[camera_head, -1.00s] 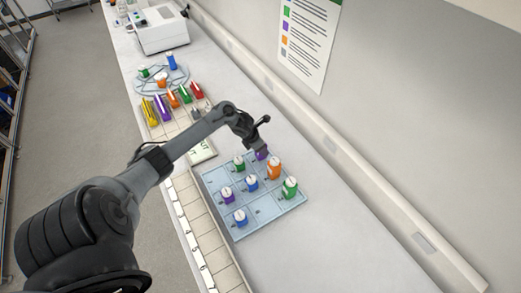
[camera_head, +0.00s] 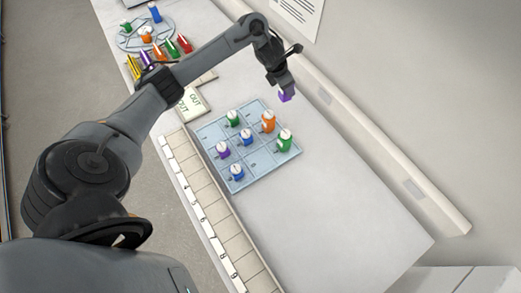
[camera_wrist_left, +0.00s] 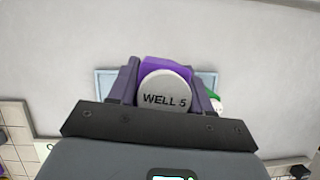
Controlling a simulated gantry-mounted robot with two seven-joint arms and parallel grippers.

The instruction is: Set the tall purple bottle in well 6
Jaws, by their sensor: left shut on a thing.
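My left gripper (camera_head: 285,88) is shut on a purple bottle (camera_head: 286,96) and holds it above the bench, beyond the far corner of the blue tray. In the left wrist view the purple bottle (camera_wrist_left: 166,66) sits between the fingers, its round grey cap reading "WELL 5". A numbered rack (camera_head: 214,203) runs along the bench's near-left edge, with white labels. The label 6 (camera_head: 210,235) is readable, and the cells beside it look empty. Another purple bottle (camera_head: 223,151) stands in the tray. My right gripper is not in view.
The blue compartment tray (camera_head: 262,166) holds several green, orange, blue and purple bottles. An OUT sign (camera_head: 194,102) lies beside it. A round rack (camera_head: 128,41) and coloured items stand farther back. The bench right of the tray is clear, up to the wall ledge.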

